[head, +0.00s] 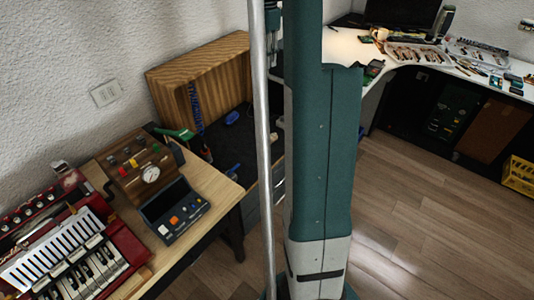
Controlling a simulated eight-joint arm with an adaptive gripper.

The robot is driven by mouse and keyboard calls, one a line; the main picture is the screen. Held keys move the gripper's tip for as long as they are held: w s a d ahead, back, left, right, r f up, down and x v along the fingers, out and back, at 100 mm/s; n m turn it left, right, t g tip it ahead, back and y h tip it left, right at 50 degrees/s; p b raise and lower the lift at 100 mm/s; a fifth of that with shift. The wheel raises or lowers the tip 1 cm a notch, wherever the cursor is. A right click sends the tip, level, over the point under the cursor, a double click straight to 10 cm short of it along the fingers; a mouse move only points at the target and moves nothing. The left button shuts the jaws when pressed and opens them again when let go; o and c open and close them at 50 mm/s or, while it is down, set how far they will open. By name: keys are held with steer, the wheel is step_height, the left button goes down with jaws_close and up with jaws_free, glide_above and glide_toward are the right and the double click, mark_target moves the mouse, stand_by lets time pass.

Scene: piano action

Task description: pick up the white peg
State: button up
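I cannot make out a white peg for certain in the head view. A wooden box with a round gauge (150,174) and small coloured parts on top stands on the wooden table (222,188) at left. Its small parts are too small to tell whether one is a white peg. My gripper does not show. My teal column fills the middle of the view and hides part of the room behind it.
A red accordion (75,250) lies at the lower left, beside a dark device with coloured buttons (173,209). A large striped wooden panel (200,72) stands behind a dark work surface. A cluttered white desk (345,46) is at upper right. The wooden floor (430,225) at right is clear.

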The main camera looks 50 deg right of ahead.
glide_above(266, 151)
step_height(266, 151, down, 46)
steer(key=shift+w+r, duration=0.1)
steer(key=shift+r, duration=0.1)
steer(key=shift+f, duration=0.1)
steer(key=shift+f+b, duration=0.3)
steer(key=shift+f, duration=0.9)
steer(key=shift+f, duration=0.1)
steer(key=shift+d+f+b, duration=0.2)
steer(key=shift+f+b, duration=0.7)
steer(key=shift+f, duration=1.6)
steer(key=c, duration=0.7)
